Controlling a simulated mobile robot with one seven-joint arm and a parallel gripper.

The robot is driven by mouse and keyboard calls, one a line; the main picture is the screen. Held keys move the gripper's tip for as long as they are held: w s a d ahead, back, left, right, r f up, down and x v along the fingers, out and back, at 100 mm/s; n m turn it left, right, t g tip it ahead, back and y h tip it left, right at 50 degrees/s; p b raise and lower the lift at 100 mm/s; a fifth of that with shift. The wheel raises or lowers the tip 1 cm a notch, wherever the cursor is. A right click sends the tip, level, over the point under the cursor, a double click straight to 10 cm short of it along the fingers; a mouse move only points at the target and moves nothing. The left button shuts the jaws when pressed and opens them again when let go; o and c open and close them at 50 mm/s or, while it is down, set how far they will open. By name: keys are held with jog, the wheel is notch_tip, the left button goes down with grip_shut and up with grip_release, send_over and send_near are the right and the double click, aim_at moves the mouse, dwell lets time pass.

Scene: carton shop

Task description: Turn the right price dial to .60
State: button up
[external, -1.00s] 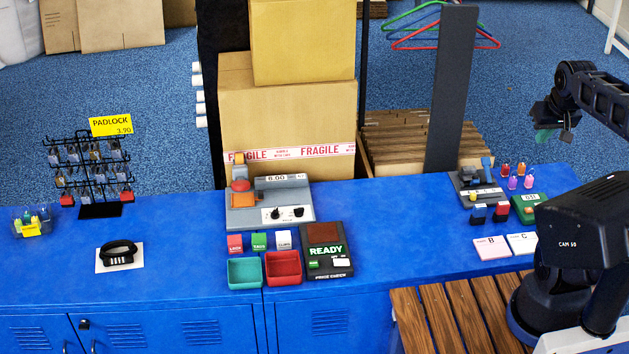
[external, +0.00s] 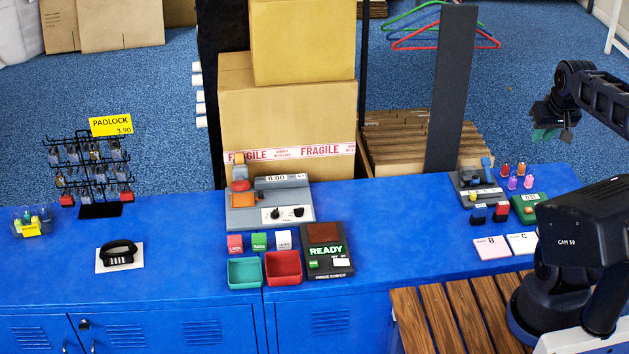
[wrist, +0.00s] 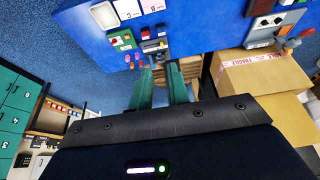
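The grey pricing machine (external: 240,217) stands on the blue counter in front of the stacked cartons. Its display (external: 277,179) seems to read 8.00, though the digits are small. Two black dials sit on its white front panel: the left dial (external: 275,213) and the right dial (external: 298,212). Their exact settings are too small to read. The machine also shows at the upper right of the wrist view (wrist: 262,32). My gripper (external: 546,132) hangs in the air at the far right, well away from the dials. In the wrist view its green fingers (wrist: 160,72) are apart with nothing between them.
A black READY device (external: 328,272), a teal tray (external: 244,274) and a red tray (external: 284,270) sit before the machine. Cartons (external: 287,115) rise behind it. A tall dark post (external: 452,90) stands between my gripper and the machine. A padlock rack (external: 92,170) is at left.

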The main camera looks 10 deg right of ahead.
jog(key=shift+o, duration=1)
jog(key=shift+w+a+r, duration=0.15)
jog(key=shift+w, duration=0.25)
jog(key=w+a+r+n+g, duration=0.1)
jog(key=w+a+n, duration=0.25)
jog(key=w, duration=0.45)
jog(key=w+a+n+g, duration=0.1)
jog(key=w+a+n, duration=0.1)
jog(key=w+a, duration=0.45)
jog(key=w+a+f+n+y, duration=0.1)
jog(key=w+a+f+n, duration=0.4)
jog(key=w+a, duration=0.8)
jog(key=n+g+h, duration=0.1)
jog(key=n+g, duration=0.2)
jog(key=n, duration=0.5)
send_over(299, 207)
notch_tip(299, 207, down, 30)
jog(key=shift+m, duration=0.25)
notch_tip(299, 207, down, 11)
jog(key=shift+r, duration=0.15)
grip_shut()
